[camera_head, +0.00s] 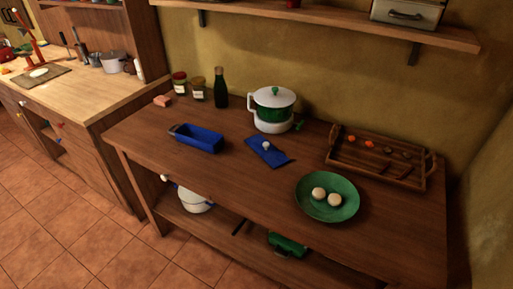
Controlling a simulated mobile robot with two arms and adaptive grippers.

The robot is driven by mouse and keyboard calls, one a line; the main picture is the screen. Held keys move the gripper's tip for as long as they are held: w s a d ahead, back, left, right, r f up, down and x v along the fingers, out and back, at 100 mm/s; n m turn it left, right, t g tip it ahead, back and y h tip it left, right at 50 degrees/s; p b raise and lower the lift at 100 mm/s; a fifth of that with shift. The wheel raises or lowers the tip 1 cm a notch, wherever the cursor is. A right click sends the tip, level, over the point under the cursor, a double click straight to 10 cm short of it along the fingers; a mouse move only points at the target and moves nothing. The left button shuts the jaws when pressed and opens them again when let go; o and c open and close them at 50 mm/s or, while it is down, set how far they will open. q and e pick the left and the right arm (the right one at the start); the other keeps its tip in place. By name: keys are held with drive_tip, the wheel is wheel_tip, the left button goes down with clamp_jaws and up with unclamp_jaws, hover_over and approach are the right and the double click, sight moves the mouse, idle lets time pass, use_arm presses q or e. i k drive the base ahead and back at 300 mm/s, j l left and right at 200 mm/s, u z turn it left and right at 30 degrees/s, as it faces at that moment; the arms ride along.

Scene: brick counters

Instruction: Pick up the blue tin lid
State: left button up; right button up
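The blue tin lid (272,157) lies flat on the dark wooden table, near its middle. It is a blue rectangle with a small pale knob on top. The open blue tin (197,142) stands to its left, apart from it. Neither of my grippers shows in the head view.
A white and green pot (272,120) stands just behind the lid. A green plate (311,206) with two pale round items lies to the front right. A wooden tray (346,167) is at the right, and a green bottle (220,88) and jars are behind. The table's front left is clear.

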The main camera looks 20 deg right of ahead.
sight(270, 154)
drive_tip(key=i+l+z, duration=0.1)
drive_tip(key=z, duration=0.3)
drive_tip(key=i+z, duration=0.25)
drive_tip(key=z, duration=0.15)
drive_tip(key=i+z, duration=0.2)
drive_tip(key=z, duration=0.25)
